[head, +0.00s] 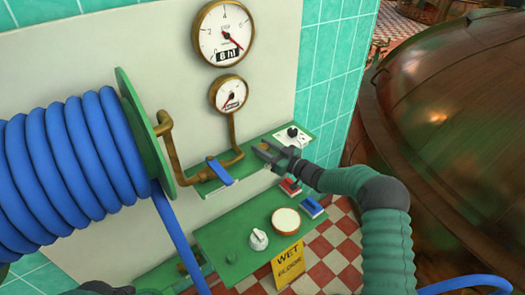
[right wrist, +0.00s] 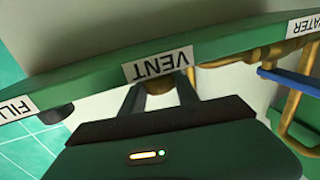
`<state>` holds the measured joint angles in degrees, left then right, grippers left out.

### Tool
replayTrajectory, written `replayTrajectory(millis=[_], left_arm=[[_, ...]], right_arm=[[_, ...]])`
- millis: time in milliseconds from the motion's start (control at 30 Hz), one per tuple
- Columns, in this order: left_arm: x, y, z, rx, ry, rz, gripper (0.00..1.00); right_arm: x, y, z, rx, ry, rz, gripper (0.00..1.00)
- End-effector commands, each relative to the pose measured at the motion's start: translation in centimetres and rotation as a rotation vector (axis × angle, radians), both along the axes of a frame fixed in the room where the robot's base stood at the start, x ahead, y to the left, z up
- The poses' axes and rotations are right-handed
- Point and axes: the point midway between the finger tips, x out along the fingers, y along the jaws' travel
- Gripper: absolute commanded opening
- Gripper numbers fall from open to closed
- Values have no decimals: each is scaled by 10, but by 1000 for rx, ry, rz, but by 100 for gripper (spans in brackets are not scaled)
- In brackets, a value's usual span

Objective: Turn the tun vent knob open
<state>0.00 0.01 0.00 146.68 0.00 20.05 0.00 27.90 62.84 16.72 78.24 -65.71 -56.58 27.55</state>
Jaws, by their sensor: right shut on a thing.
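The vent knob shows in the right wrist view as a small brass-brown knob (right wrist: 159,87) under a white VENT label (right wrist: 157,64) on a green panel edge. My right gripper (head: 266,154) reaches in from the right to the green shelf on the wall. In the right wrist view its two dark fingers (right wrist: 159,97) stand on either side of the knob, shut on it. The fingers hide most of the knob in the head view, and its turn angle cannot be read. A dark part of my left gripper (head: 108,289) shows at the bottom left edge; its jaws are unclear.
A blue lever (head: 219,171) on a brass pipe is left of my right gripper. A black knob (head: 292,132) on a white plate is to its right. A blue hose reel (head: 70,165) fills the left. A lower green panel (head: 225,235) and a copper vessel (head: 450,130) stand nearby.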

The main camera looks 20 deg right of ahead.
Motion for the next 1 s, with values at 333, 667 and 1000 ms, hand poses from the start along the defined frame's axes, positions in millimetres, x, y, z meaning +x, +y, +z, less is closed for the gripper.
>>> replayTrajectory(millis=[333, 667, 1000], left_arm=[[0, 0, -5, 0, 0, 0, 36], [0, 0, -4, 0, 0, 0, 36], [0, 0, -4, 0, 0, 0, 36]], right_arm=[[0, 4, 0, 1, -2, 73, 0], [0, 5, 0, 1, -2, 76, 0], [0, 3, 0, 1, 0, 72, 59]])
